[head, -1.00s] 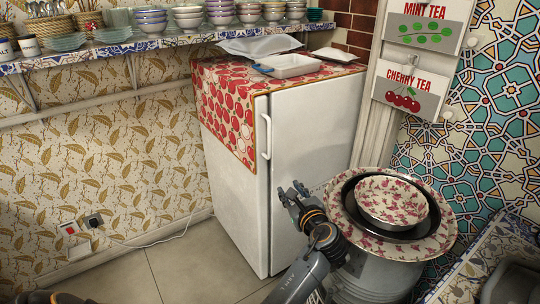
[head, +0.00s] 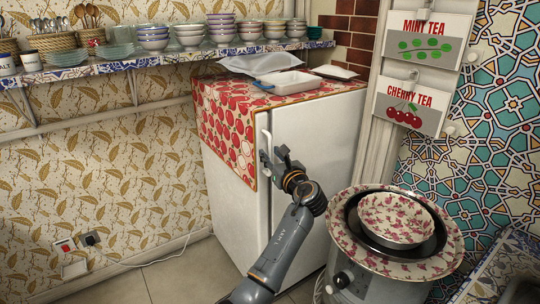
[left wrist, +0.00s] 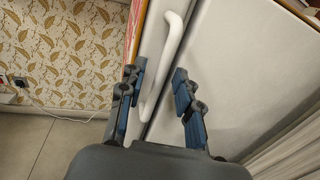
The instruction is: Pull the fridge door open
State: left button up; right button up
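The white fridge (head: 310,135) stands against the wall with its door shut. Its white vertical handle (head: 266,136) is on the door's left edge. My left gripper (head: 272,160) is at the lower part of the handle in the head view. In the left wrist view the gripper (left wrist: 160,85) is open, with its fingers apart, and the handle (left wrist: 163,60) runs between them, nearer the left finger. I cannot tell whether a finger touches it. My right gripper is not in view.
A samovar with a floral bowl (head: 395,218) and wide floral rim stands right of my arm, close to the door. A shelf of bowls (head: 120,64) runs along the left wall.

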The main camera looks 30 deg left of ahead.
pick_arm(q)
jog(key=shift+x, duration=0.85)
grip_shut()
jog(key=shift+f, duration=0.1)
